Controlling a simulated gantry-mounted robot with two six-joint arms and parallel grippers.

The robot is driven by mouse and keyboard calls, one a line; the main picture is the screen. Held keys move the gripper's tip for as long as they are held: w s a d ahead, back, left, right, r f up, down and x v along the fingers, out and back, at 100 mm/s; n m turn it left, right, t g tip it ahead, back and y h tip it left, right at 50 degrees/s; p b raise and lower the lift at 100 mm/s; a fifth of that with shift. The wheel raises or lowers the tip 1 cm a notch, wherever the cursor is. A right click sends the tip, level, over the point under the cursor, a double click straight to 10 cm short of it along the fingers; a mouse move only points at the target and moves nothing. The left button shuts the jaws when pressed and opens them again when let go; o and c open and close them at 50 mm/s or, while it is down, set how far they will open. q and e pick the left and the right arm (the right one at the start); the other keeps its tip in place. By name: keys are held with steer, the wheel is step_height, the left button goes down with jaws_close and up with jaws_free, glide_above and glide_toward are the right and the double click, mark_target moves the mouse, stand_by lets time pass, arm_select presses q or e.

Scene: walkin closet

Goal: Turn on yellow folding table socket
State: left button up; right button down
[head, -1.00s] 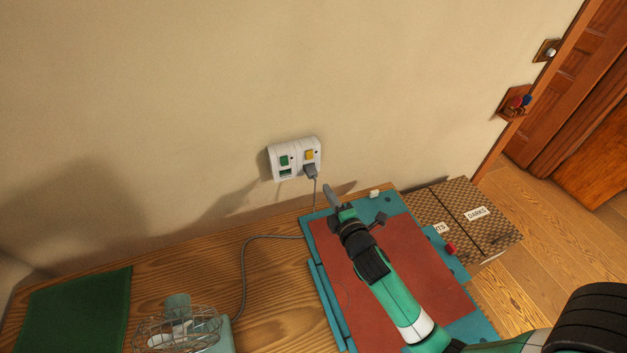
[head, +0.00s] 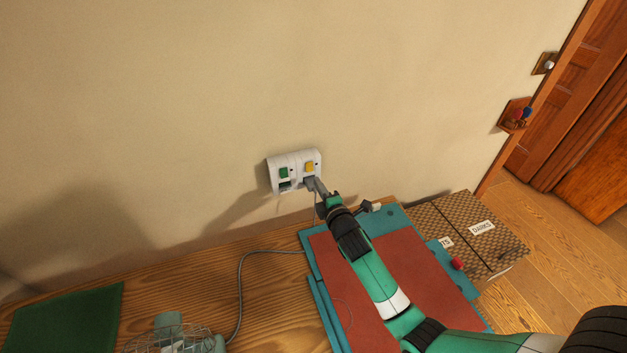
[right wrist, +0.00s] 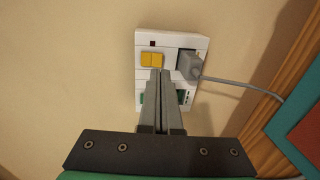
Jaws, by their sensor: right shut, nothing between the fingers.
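The white double wall socket (head: 276,175) is fixed to the wall above the wooden surface. It carries a green switch (head: 284,173) on the left and a yellow switch (head: 309,166) on the right. A grey plug (head: 309,183) sits in the outlet below the yellow switch. In the right wrist view the yellow switch (right wrist: 152,60) lies just beyond my fingertips, with the plug (right wrist: 188,66) to their right. My right gripper (head: 317,183) is shut and empty, with its tips close to the socket just below the yellow switch. Contact cannot be told. My left gripper is not in view.
A grey cord (head: 241,275) runs from the plug to a fan (head: 168,337) at the lower left. A teal and red board (head: 330,265) lies under my right arm. A woven hamper (head: 481,228) stands to the right. The wall around the socket is clear.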

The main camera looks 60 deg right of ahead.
mark_target(310, 171)
steer(key=b+x, duration=0.1)
steer(key=x, duration=0.3)
steer(key=shift+w, duration=0.1)
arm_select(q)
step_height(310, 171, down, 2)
arm_select(e)
steer(key=shift+w+d, duration=0.2)
steer(key=shift+d, duration=0.05)
steer(key=shift+w+d+f+b, duration=0.1)
steer(key=shift+f+b, duration=0.3)
steer(key=shift+b, duration=0.7)
steer(key=shift+r, duration=0.3)
steer(key=shift+s+a+p, duration=0.2)
steer(key=shift+a+p, duration=0.05)
steer(key=shift+p, duration=0.05)
arm_select(q)
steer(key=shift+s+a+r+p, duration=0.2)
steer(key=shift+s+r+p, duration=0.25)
steer(key=shift+p, duration=0.65)
arm_select(e)
steer(key=s+a+f, duration=0.2)
steer(key=s+a, duration=0.7)
steer(key=shift+s, duration=0.4)
